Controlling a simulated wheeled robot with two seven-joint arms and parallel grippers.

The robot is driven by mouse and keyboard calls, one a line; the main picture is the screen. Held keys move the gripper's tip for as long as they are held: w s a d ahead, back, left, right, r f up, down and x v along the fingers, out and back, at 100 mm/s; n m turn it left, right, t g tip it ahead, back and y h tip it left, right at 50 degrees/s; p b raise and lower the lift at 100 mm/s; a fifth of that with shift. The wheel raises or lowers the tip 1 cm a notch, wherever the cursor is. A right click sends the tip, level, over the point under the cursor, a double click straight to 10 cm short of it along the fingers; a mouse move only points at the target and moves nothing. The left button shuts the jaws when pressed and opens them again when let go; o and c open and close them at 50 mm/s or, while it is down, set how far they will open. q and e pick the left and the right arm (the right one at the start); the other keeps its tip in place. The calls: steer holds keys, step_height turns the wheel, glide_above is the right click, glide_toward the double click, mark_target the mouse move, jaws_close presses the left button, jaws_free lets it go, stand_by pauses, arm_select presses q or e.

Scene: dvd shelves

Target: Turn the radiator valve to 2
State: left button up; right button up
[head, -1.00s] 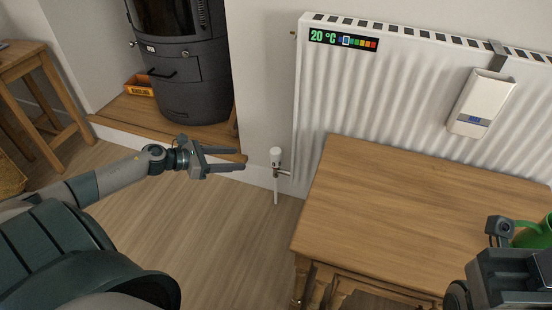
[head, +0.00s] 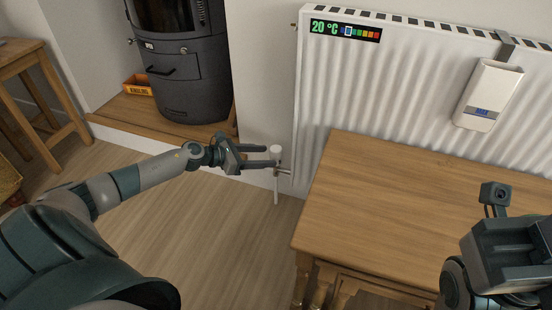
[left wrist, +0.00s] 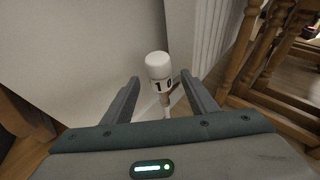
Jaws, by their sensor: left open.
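The white radiator valve (head: 276,152) stands upright on its pipe at the lower left corner of the white radiator (head: 400,85).
A wooden table (head: 400,200) stands right of the valve, in front of the radiator. A black stove (head: 185,75) stands on a raised hearth (head: 150,118) at the back left. The floor left of the table is clear.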

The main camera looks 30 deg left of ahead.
mark_target(276, 156)
arm_select(q)
steer(key=shift+b+x, duration=0.6)
steer(key=shift+x, duration=2.15)
steer(key=c, duration=1.1)
